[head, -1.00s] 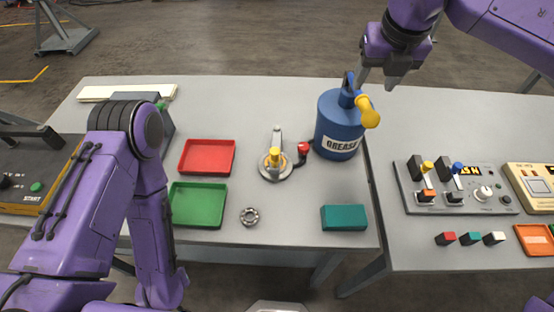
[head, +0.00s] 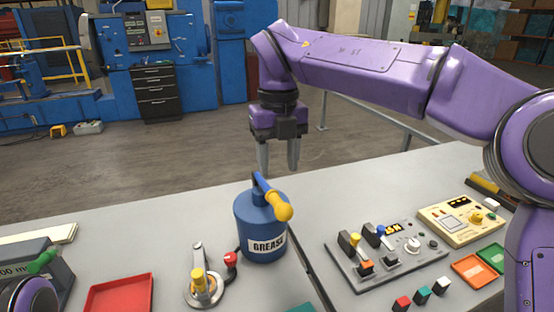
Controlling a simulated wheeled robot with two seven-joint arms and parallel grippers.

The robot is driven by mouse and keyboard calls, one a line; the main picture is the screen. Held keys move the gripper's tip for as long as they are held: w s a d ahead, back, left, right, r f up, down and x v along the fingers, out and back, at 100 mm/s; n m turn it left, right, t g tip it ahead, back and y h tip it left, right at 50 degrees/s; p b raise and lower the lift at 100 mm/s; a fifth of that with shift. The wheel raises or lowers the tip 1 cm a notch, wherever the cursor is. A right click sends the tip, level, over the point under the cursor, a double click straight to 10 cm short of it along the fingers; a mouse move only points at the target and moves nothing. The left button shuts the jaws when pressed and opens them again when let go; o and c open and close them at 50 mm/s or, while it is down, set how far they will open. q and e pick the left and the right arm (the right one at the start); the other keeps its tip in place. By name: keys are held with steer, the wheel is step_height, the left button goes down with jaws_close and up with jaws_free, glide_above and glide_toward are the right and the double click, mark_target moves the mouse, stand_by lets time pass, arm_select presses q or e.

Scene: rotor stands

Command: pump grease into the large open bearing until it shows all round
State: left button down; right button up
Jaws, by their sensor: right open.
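The blue grease pump (head: 262,228), labelled GREASE, stands upright on the grey table. Its lever has a yellow grip (head: 279,206) that points towards me and to the right. A short dark hose with a red end (head: 230,259) lies beside it, near a round metal fixture (head: 203,291) with a yellow knob. I cannot tell whether a bearing sits in that fixture. My right gripper (head: 279,168) is open and empty, fingers down, above the pump in the picture and apart from its lever. My left gripper is out of view.
A red tray (head: 119,294) is at the lower left. Right of a table seam are a switch panel (head: 386,254), a cream meter (head: 461,220), small coloured blocks and orange and green trays (head: 474,270). The tabletop behind the pump is clear.

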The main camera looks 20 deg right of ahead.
mark_target(276, 197)
steer(key=f+b, duration=0.3)
steer(key=f, duration=0.2)
steer(key=f+b, duration=0.4)
steer(key=shift+w+a+f+b, duration=0.1)
steer(key=shift+a+f+b, duration=0.1)
steer(key=shift+f+b, duration=0.15)
steer(key=c, duration=0.7)
steer(key=shift+c, duration=0.2)
steer(key=shift+f, duration=0.1)
